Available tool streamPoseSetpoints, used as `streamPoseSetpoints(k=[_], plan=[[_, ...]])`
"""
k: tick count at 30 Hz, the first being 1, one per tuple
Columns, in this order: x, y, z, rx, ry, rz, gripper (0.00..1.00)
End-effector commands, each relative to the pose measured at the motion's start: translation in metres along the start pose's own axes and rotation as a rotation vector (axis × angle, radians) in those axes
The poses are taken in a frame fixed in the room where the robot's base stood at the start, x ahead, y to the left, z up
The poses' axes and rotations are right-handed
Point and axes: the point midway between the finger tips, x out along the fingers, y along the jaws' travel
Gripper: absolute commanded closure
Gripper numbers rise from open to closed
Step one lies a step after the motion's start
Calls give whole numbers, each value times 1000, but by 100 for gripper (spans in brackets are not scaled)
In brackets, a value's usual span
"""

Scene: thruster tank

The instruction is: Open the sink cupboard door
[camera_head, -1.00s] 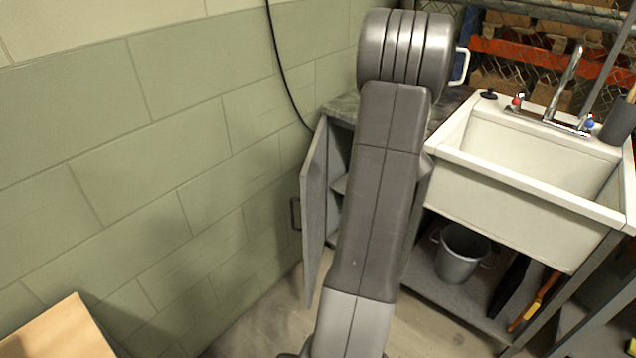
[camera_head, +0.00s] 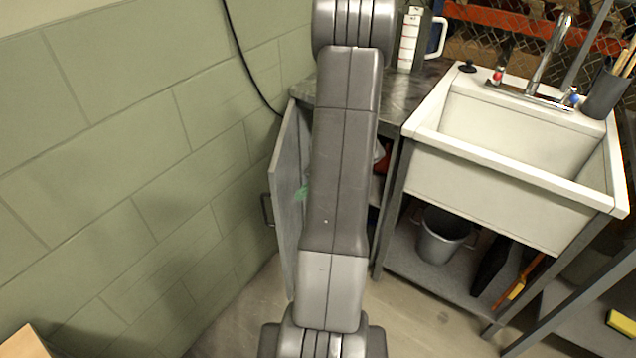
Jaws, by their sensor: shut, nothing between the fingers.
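The grey cupboard door (camera_head: 287,200) stands swung open at the left of the cupboard, close to the green block wall. Its dark handle (camera_head: 267,209) is on the door's outer face, toward the wall. The cupboard's grey top (camera_head: 402,92) shows left of the sink. Much of the cupboard opening is hidden behind my arm, which runs from the top of the picture down to its bottom edge. A small green thing (camera_head: 303,192) shows between the door and my arm; I cannot tell what it is. My gripper is not visible.
A white sink (camera_head: 500,190) stands to the right, with a metal bucket (camera_head: 440,236) on the shelf below it. A white container with a handle (camera_head: 410,38) stands on the cupboard top. A wooden surface (camera_head: 22,344) is at lower left. Some floor shows between wall and cupboard.

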Motion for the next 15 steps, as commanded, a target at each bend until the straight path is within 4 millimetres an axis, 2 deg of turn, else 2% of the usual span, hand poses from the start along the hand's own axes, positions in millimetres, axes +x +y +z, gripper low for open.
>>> streamPoseSetpoints(k=[1, 6, 15], plan=[[10, 1, 2, -2, 1, 4, 100], [24, 0, 20, -3, 1, 2, 100], [32, 0, 29, -1, 1, 0, 100]])
